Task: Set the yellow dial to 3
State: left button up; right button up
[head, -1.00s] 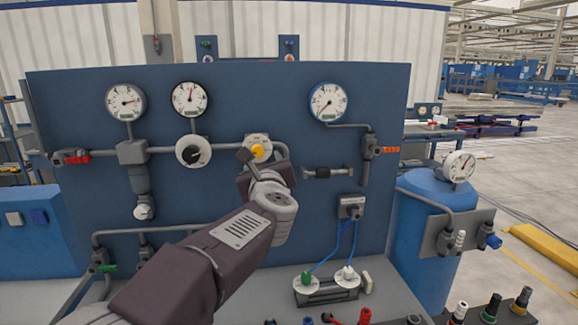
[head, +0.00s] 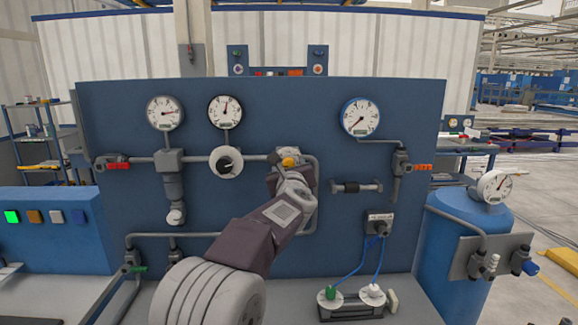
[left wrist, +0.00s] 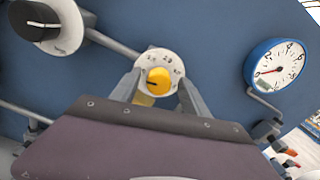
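The yellow dial (head: 289,162) is a round yellow knob on a white numbered plate, mounted on the blue panel (head: 330,220). In the left wrist view the yellow dial (left wrist: 160,76) has a dark mark on its left side; the printed numbers are too small to read surely. My left gripper (head: 288,172) is at the dial, reaching up from below. In the left wrist view my left gripper (left wrist: 160,85) has one finger on each side of the knob, with a gap showing on both sides. It looks open. My right gripper is in neither view.
A white dial with a black knob (head: 226,162) sits left of the yellow one. Pressure gauges (head: 165,113) and grey pipes surround it. A blue-rimmed gauge (head: 360,117) is at upper right. A blue tank (head: 450,250) stands at the right.

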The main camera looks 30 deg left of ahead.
pick_arm(q)
grip_shut()
